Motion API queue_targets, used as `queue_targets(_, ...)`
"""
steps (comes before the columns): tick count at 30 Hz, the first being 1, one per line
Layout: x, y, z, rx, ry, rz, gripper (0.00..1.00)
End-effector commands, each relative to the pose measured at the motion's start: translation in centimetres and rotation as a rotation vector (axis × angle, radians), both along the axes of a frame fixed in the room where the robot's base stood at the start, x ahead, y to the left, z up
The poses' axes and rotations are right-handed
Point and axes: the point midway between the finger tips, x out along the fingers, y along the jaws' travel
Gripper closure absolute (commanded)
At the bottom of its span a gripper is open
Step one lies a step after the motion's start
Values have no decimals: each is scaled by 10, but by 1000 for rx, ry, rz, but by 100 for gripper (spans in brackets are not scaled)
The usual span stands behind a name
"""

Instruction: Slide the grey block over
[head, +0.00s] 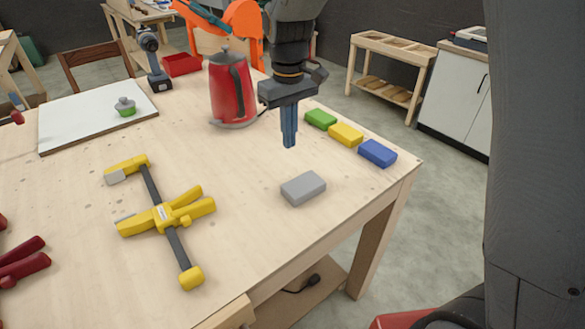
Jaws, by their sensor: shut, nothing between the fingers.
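The grey block (303,188) lies flat on the wooden table near its front right edge. My gripper (289,141) points down above the table, with its blue fingers shut and nothing between them. In the head view the fingertips appear behind and slightly left of the grey block, apart from it. I cannot tell exactly how high they are above the table top.
Green (320,118), yellow (346,134) and blue (377,153) blocks lie in a row along the right edge. A red kettle (232,92) stands behind my gripper. A yellow and black clamp (165,215) lies left of the grey block. The wood between clamp and block is clear.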

Motion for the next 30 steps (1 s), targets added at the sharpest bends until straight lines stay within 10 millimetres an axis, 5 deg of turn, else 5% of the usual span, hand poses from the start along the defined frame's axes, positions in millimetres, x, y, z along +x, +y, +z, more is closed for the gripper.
queue_targets(8, 10, 16, -10, -3, 9, 46, 100)
queue_targets(22, 10, 13, -96, -3, 9, 41, 100)
queue_targets(30, -18, -5, -93, -2, 5, 42, 100)
